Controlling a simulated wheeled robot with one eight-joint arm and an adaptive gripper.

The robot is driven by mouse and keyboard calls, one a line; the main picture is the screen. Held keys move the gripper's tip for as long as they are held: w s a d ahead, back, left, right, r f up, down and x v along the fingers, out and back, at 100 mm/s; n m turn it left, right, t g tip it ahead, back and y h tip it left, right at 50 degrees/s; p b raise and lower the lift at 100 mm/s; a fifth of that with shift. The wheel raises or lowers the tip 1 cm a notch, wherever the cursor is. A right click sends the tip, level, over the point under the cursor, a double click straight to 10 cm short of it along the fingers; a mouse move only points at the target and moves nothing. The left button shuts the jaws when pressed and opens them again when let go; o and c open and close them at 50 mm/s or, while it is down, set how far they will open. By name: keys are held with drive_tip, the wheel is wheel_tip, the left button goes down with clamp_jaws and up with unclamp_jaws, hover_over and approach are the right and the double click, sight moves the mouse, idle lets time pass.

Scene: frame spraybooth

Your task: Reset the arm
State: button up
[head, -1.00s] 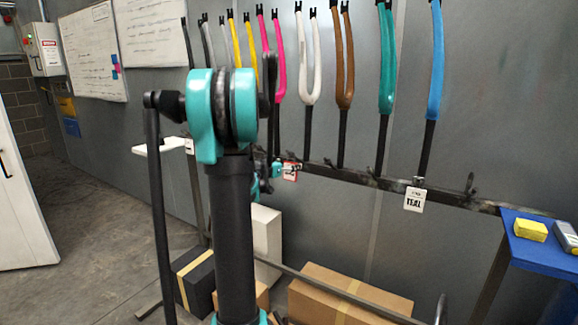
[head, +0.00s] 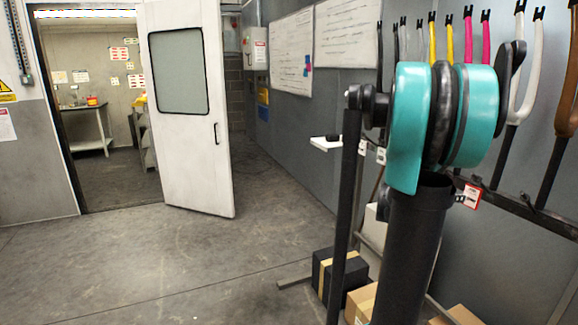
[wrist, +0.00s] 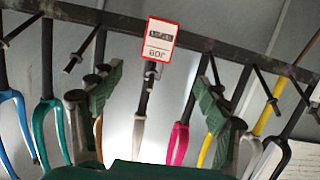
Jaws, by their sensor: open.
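My arm, teal and black, stands large at the right of the head view and hides my gripper there. In the wrist view my gripper (wrist: 160,82) is open, its two green-padded fingers wide apart with nothing held between them. Beyond the fingers, the picture is upside down and shows a dark rack rail (wrist: 100,18) with a red-edged card (wrist: 160,39). A white fork (wrist: 140,125) and a pink fork (wrist: 177,143) show in the gap between the fingers, apart from them.
In the head view, coloured forks, including a white one (head: 525,75), stand along the right wall. A white door (head: 188,110) stands open at left. The floor at left is clear.

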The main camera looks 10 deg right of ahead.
drive_tip(key=s+a+f+n+y, duration=0.4)
drive_tip(key=a+f, duration=0.3)
drive_tip(key=a, duration=0.7)
drive_tip(key=s+a+f+n+y, duration=0.5)
drive_tip(key=a+f, duration=0.3)
drive_tip(key=a, duration=0.5)
drive_tip(key=s+a+f+n+y, duration=0.5)
drive_tip(key=s+a+f, duration=0.2)
drive_tip(key=a, duration=0.7)
drive_tip(key=shift+a+f+y, duration=0.3)
drive_tip(key=shift+a+f, duration=0.05)
drive_tip(key=shift+f, duration=0.05)
